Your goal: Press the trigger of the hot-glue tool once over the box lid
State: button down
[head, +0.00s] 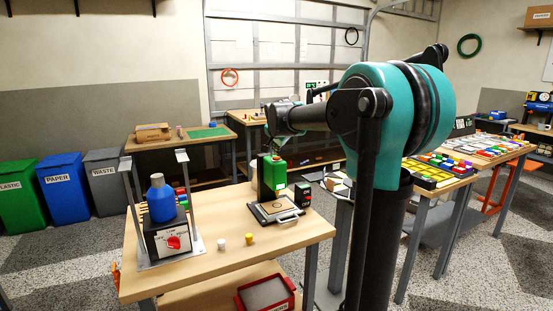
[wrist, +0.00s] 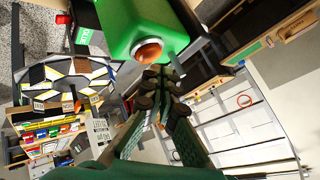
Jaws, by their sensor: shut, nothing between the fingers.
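The green tool (head: 272,176), which I take to be the hot-glue tool, stands upright on the front workbench. Its green body (wrist: 125,25) fills the top of the wrist view, with a round orange button (wrist: 148,52) facing my fingers. A flat pale plate with a dark ring (head: 275,208) lies at the tool's foot, beside a metal handle; I cannot tell if it is the box lid. My gripper (wrist: 163,76) is shut and empty, its fingertips close to the button. Whether they touch it I cannot tell. In the head view the gripper is small, just above the tool's top (head: 273,152).
On the bench (head: 215,262), a blue bottle (head: 161,201) stands over a box with a red knob, within a metal frame. A white cap (head: 221,244) and a yellow cap (head: 249,239) stand in front. A small black box (head: 302,194) is right of the tool.

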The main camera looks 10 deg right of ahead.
aim_at(277, 158)
jog(key=shift+f, duration=0.3)
jog(key=shift+f, duration=0.6)
dwell(0.8)
jog(key=shift+r, duration=1.05)
jog(key=shift+r, duration=2.5)
